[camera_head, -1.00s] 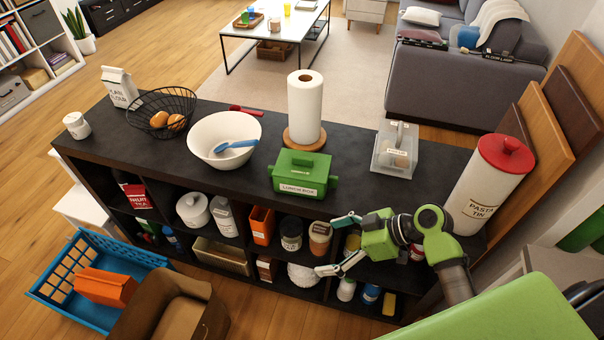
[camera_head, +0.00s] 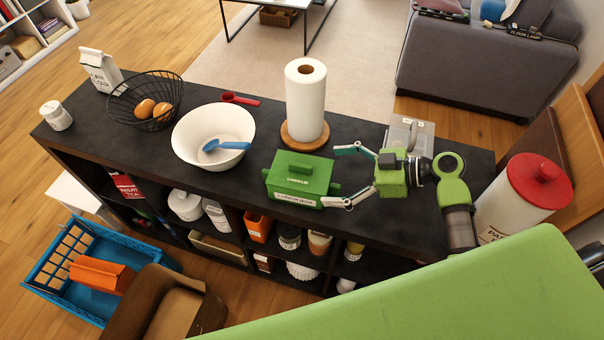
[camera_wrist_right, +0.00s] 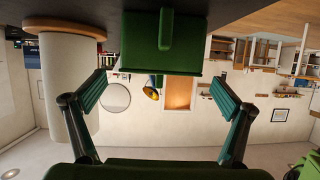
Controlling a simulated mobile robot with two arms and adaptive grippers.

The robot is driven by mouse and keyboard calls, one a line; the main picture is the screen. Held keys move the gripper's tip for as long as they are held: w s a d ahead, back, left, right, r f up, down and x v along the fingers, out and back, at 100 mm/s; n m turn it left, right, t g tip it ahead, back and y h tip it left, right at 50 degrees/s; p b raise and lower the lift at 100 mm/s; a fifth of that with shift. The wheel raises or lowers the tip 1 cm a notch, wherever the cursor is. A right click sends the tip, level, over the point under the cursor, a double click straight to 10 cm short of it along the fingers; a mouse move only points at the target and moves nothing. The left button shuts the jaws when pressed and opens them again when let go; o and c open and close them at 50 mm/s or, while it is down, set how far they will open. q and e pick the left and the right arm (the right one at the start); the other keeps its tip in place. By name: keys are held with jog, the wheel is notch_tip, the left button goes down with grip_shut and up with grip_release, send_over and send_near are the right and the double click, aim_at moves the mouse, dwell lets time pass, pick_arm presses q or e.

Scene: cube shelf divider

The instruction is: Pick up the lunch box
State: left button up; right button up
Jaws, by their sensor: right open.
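The green lunch box (camera_head: 299,180) with a handle on its lid and a white label sits on the black shelf top, in front of the paper towel roll. My right gripper (camera_head: 332,176) is open at the right side of the lunch box, its two fingers pointing left towards it. In the right wrist view the lunch box (camera_wrist_right: 162,45) shows upside down at the top centre, just beyond and between the open fingers (camera_wrist_right: 163,92). I cannot tell whether a fingertip touches it. My left gripper is not in view.
The paper towel roll (camera_head: 305,100) stands close behind the lunch box. A white bowl (camera_head: 185,140) with a blue utensil is to its left. A clear container (camera_head: 422,128) is behind my right gripper. A red-lidded tin (camera_head: 515,200) stands at the right.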

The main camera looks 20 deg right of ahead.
aim_at(318, 176)
jog(key=shift+w+a+f+p, duration=0.1)
jog(key=shift+w+a+p, duration=0.1)
jog(key=shift+a, duration=0.3)
jog(key=shift+w+a+f+p, duration=0.1)
jog(key=shift+a+p, duration=0.05)
jog(key=shift+a, duration=0.3)
jog(key=x, duration=0.1)
jog(key=p+x, duration=0.1)
jog(key=x, duration=0.1)
jog(key=shift+w+f, duration=0.25)
jog(key=shift+f, duration=0.1)
jog(key=shift+w+a+f, duration=0.1)
jog(key=shift+a+f, duration=0.1)
jog(key=shift+a, duration=0.1)
jog(key=c, duration=1.3)
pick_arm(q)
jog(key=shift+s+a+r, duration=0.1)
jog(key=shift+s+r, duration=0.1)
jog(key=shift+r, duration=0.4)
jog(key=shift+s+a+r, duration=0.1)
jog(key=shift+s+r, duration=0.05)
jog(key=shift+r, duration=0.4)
pick_arm(e)
jog(key=shift+o, duration=0.2)
